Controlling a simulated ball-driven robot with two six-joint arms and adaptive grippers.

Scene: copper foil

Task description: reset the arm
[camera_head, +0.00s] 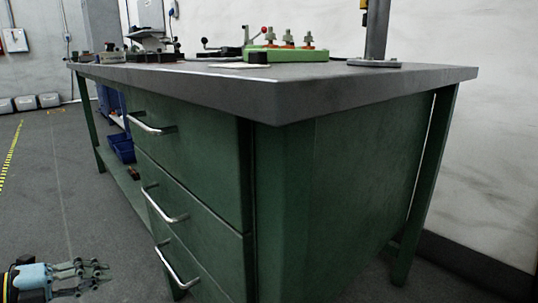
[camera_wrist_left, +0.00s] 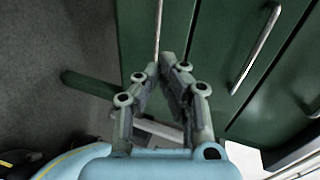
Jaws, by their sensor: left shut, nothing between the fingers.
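My left gripper (camera_head: 100,274) is at the lower left of the head view, low beside the green workbench's drawers and apart from them. Its light blue body and grey fingers point right. In the left wrist view its fingers (camera_wrist_left: 163,65) come together at the tips, shut and empty. The green drawer fronts and a metal handle (camera_wrist_left: 257,48) lie beyond the fingers in that view. My right gripper is not in either view.
The workbench (camera_head: 370,90) has a grey top and three drawers with metal handles (camera_head: 150,125). A green fixture (camera_head: 285,53) and a metal post (camera_head: 376,35) stand on top. A blue bin (camera_head: 121,147) sits on the lower shelf.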

